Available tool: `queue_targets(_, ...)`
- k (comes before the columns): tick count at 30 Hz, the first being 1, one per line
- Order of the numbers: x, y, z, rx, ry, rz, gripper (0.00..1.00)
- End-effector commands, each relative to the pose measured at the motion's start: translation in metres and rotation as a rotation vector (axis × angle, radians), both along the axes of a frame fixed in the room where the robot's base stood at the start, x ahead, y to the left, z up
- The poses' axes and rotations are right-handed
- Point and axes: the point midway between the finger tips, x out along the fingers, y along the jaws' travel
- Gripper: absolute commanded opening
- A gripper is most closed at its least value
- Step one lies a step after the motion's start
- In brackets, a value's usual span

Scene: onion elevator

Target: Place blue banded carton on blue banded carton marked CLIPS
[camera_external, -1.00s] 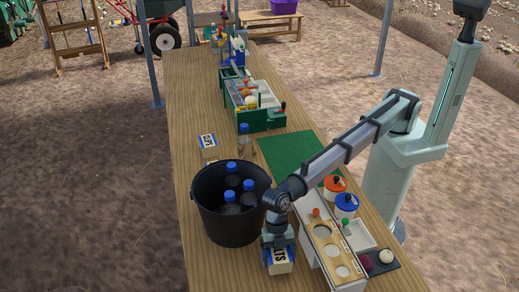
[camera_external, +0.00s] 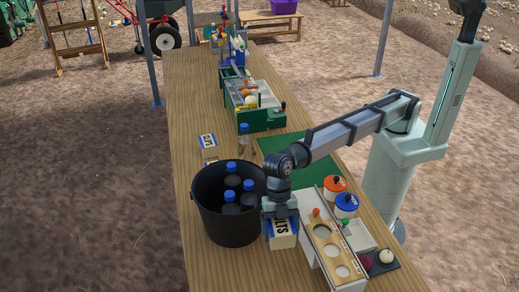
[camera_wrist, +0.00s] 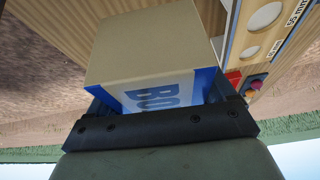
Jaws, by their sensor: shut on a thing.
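My gripper (camera_external: 280,213) is shut on a cream carton with a blue band (camera_external: 284,240), held at the near end of the table, right of the black bucket. Part of its lettering shows, ending in "LTS"; in the wrist view the held carton (camera_wrist: 150,50) shows "BO" on its banded face, with the rest hidden by my gripper. The carton marked CLIPS (camera_external: 207,141), also cream with a blue band, stands farther back near the table's left edge, well apart from my gripper.
The black bucket (camera_external: 207,222) with several blue-capped bottles stands between the two cartons. A blue-capped bottle (camera_external: 244,138) stands right of the CLIPS carton. A gauge board (camera_external: 325,240) and lidded jars (camera_external: 346,204) lie at right. A green mat (camera_external: 270,146) is behind my arm.

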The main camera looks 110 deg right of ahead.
Motion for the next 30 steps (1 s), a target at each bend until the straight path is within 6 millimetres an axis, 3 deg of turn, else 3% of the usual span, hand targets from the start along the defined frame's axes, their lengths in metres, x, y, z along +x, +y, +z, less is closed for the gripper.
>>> queue_targets(1,0.002,0.001,0.021,0.002,-0.002,0.000,0.41)
queue_targets(4,0.002,0.001,0.048,0.002,-0.002,-0.001,0.41)
queue_targets(13,0.001,0.001,0.105,0.001,-0.001,0.000,0.41)
queue_targets(23,0.038,-0.069,0.102,-0.001,0.000,-0.074,0.41)
queue_targets(30,0.076,-0.157,0.102,-0.001,0.001,-0.162,0.41)
